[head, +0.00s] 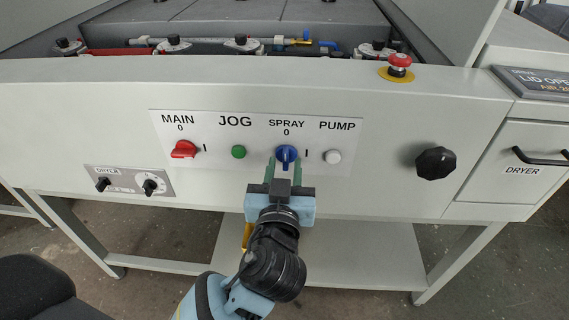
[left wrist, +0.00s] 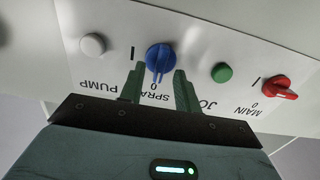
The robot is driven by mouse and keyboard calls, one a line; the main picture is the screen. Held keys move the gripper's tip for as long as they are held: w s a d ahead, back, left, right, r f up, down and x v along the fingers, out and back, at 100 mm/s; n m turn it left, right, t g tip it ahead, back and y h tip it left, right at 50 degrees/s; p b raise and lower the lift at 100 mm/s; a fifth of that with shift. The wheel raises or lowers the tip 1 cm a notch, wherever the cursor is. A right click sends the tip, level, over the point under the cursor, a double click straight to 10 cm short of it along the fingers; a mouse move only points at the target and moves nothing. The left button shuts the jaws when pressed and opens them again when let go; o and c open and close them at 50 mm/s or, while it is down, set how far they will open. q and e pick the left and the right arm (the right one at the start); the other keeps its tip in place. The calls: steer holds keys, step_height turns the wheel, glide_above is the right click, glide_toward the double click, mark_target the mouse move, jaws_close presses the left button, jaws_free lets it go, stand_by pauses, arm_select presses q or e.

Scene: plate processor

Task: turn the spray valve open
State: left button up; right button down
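The spray valve is a blue knob (head: 286,153) on the white label panel, under the words SPRAY and 0. In the left wrist view the picture is upside down, and the blue knob (left wrist: 160,57) has its ridge pointing at the 0. The I mark is off to its side. My left gripper (head: 283,164) is in front of the panel at the knob. Its green fingers (left wrist: 159,75) are spread, one on each side of the knob, with gaps visible. I cannot tell how deep they reach. My right gripper is not in view.
A green JOG button (head: 238,152) and red MAIN knob (head: 184,149) are left of the spray knob. A white PUMP button (head: 332,156) is close on its right. A black round knob (head: 435,163) and red emergency button (head: 399,62) are farther right.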

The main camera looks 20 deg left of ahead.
arm_select(q)
steer(key=shift+w+a, duration=0.1)
steer(key=shift+w, duration=0.4)
jaws_close()
